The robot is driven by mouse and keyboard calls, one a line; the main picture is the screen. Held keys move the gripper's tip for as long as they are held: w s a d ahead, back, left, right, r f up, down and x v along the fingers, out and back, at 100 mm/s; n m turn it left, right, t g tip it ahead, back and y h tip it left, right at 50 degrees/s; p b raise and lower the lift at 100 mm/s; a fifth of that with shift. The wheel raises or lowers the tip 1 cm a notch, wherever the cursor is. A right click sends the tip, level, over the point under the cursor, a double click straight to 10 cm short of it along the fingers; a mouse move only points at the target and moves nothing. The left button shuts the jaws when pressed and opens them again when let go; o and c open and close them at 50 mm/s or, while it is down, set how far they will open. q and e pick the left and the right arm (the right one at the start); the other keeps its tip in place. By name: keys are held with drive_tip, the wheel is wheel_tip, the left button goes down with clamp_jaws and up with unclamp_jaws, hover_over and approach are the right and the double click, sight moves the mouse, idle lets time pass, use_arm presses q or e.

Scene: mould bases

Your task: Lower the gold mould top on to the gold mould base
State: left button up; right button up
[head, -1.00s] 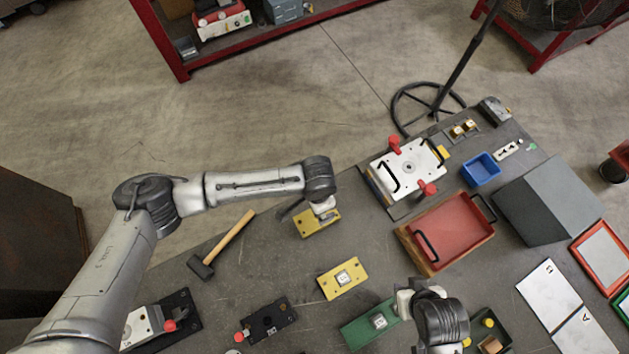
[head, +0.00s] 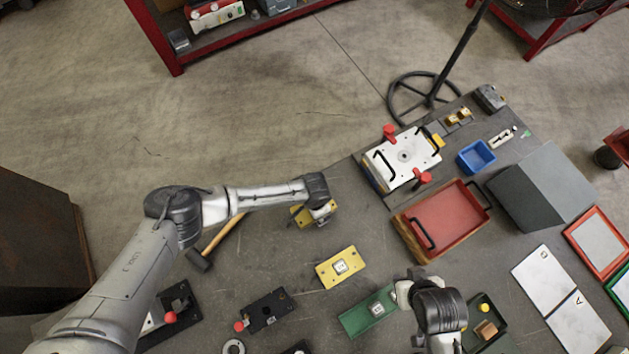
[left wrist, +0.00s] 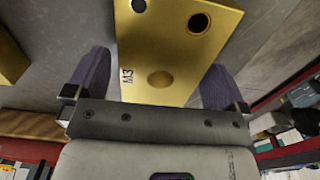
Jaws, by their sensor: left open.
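The gold mould top (head: 297,217), a flat plate with holes, lies on the table below my left gripper (head: 322,212), which partly covers it. In the left wrist view the plate (left wrist: 175,50) carries the mark M3 and lies between the spread fingers of my open left gripper (left wrist: 155,85). I cannot tell whether the fingers touch its sides. The gold mould base (head: 325,275), a gold plate with a pale square insert, lies to the lower right of the top, apart from it. My right gripper (head: 403,293) is at the right end of a green plate; its fingers are not clear.
The green plate (head: 356,319) and a black plate (head: 258,314) lie nearer me. A hammer (head: 222,235) lies left of the mould top. A red tray (head: 445,222) and a white plate with black handles (head: 402,157) stand to the right. Bare table separates the gold plates.

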use_arm(q)
drive_tip(key=shift+f, duration=0.55)
drive_tip(key=c, duration=1.5)
drive_tip(key=shift+o, duration=0.2)
drive_tip(key=shift+r, duration=0.1)
drive_tip(key=shift+r, duration=0.15)
drive_tip(key=shift+r+p, duration=1.3)
drive_tip(key=shift+p, duration=0.3)
